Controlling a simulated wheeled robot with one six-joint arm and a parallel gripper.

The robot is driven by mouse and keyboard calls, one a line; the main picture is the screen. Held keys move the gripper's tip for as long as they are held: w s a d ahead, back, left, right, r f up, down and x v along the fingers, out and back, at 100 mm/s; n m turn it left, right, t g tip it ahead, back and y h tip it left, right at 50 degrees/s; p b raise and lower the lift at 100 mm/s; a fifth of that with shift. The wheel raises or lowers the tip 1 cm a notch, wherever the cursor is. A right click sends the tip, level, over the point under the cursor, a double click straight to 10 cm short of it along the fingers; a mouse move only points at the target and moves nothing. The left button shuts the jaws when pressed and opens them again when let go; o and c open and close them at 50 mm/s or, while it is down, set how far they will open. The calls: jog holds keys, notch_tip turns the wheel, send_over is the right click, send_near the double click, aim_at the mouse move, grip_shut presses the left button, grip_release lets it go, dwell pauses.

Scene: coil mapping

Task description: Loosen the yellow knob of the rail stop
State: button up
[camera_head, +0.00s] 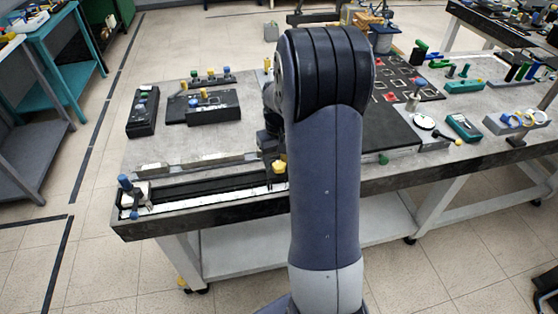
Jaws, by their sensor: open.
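The yellow knob (279,167) stands on the rail (215,196) along the front edge of the workbench. The dark rail stop under it is small and partly hidden by my arm. My gripper (274,151) is a dark shape just left of my upright arm, open and pointing down close above the yellow knob. My arm hides much of it, and I cannot tell whether its fingers are around the knob or touching it.
A blue knob (125,182) stands at the rail's left end. Black boxes (214,114) with coloured knobs sit on the bench's left side. A black board (402,92) with red-marked squares, a green meter (463,127) and a grey tray (516,122) lie to the right.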

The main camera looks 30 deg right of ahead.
aim_at(279, 165)
notch_tip(279, 165, up, 10)
dwell(0.3)
jog(key=shift+f, duration=0.2)
notch_tip(279, 165, down, 10)
jog(key=shift+s+f, duration=0.1)
jog(key=shift+f, duration=0.25)
jog(key=shift+m, duration=0.3)
dwell(0.4)
